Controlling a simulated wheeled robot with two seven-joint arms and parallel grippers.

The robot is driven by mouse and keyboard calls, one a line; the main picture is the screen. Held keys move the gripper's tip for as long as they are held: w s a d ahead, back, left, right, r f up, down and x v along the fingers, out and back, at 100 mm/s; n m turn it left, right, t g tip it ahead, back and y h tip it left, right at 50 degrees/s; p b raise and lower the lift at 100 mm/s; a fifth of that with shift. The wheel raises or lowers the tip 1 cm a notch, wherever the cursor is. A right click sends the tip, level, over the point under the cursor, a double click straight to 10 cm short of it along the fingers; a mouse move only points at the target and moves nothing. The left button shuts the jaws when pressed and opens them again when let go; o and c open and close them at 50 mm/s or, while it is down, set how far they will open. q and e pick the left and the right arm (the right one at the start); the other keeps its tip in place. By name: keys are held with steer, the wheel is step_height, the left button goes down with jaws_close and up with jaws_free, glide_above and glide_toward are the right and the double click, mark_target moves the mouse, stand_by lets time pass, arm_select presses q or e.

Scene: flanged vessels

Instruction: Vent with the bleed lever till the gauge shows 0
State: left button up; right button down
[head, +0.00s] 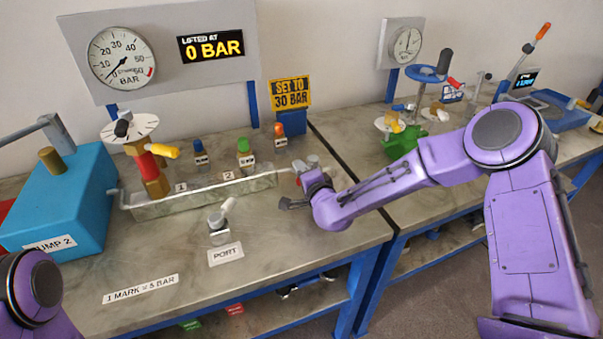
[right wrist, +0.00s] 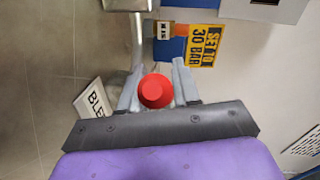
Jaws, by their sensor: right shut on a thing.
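The bleed lever's red knob (right wrist: 156,91) sits between the two grey fingers of my right gripper (right wrist: 157,88) in the right wrist view. The gripper is shut on it. A tilted white label (right wrist: 94,99) reading "BLE" shows beside the fingers, partly hidden. In the head view my right gripper (head: 302,178) is at the right end of the metal manifold, and hides most of the lever. The round gauge (head: 122,57) on the back panel has its thin needle pointing lower left, near the 0 end. Only my left arm shows at the lower left; its gripper is out of view.
A display (head: 211,46) reads "LIFTED AT 0 BAR". A yellow "SET TO 30 BAR" sign (head: 290,93) stands behind the lever. The blue pump (head: 65,200) is at left. A port fitting (head: 219,225) stands in front of the manifold (head: 205,195). The bench front is mostly clear.

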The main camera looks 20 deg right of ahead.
steer(key=c, duration=1.2)
jaws_free()
steer(key=s, duration=0.3)
steer(key=s+r+b, duration=0.1)
steer(key=s, duration=0.3)
steer(key=s+r+b, duration=0.1)
steer(key=s, duration=0.2)
steer(key=shift+s+d, duration=0.1)
steer(key=shift+s, duration=0.05)
